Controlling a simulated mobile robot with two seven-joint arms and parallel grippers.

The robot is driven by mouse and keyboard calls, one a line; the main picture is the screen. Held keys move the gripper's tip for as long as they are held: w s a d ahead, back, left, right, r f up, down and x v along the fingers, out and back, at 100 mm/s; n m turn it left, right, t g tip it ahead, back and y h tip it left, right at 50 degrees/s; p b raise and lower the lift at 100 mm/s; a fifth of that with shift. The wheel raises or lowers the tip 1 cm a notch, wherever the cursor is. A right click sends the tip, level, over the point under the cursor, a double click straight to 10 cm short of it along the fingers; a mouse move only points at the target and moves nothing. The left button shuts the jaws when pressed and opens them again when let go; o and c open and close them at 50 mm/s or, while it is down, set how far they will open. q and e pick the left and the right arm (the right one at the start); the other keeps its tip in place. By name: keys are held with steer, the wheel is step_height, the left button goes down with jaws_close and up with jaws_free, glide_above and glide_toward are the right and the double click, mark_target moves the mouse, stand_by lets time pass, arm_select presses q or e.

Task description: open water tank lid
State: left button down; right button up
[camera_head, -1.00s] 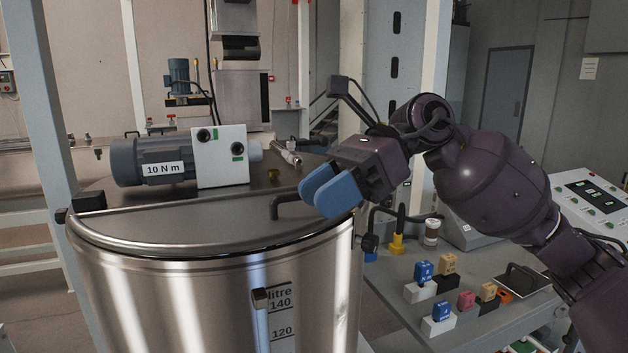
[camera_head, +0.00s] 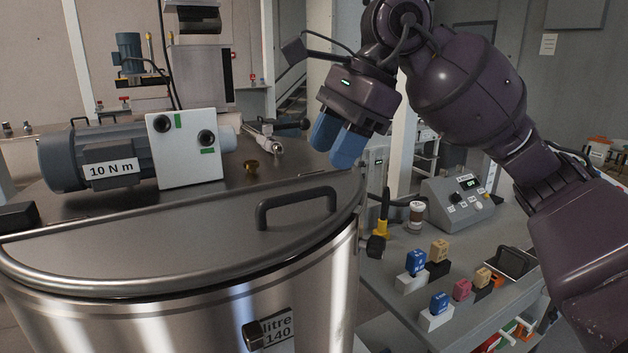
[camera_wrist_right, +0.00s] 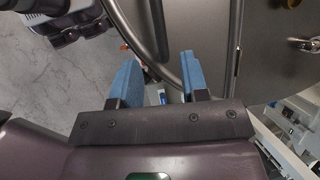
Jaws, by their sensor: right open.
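The steel water tank (camera_head: 170,325) stands at the left and front in the head view. Its half-round grey lid (camera_head: 150,262) lies flat and closed on top, with a dark bar handle (camera_head: 296,204) near its right side. My right gripper (camera_head: 337,152) has two blue fingers, pointing down, above and behind the handle and apart from it. In the right wrist view the fingers (camera_wrist_right: 160,78) are spread with nothing held between them, near the tank's curved rim. My left gripper is not in view.
A grey motor (camera_head: 90,155) marked 10 N m lies across the tank top behind the lid. A brass knob (camera_head: 251,169) sits on the fixed top. At the right, a bench (camera_head: 395,318) carries a control box (camera_head: 458,203) and several coloured blocks.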

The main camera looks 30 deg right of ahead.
mark_target(311, 190)
steer(key=shift+x, duration=2.95)
jaws_close()
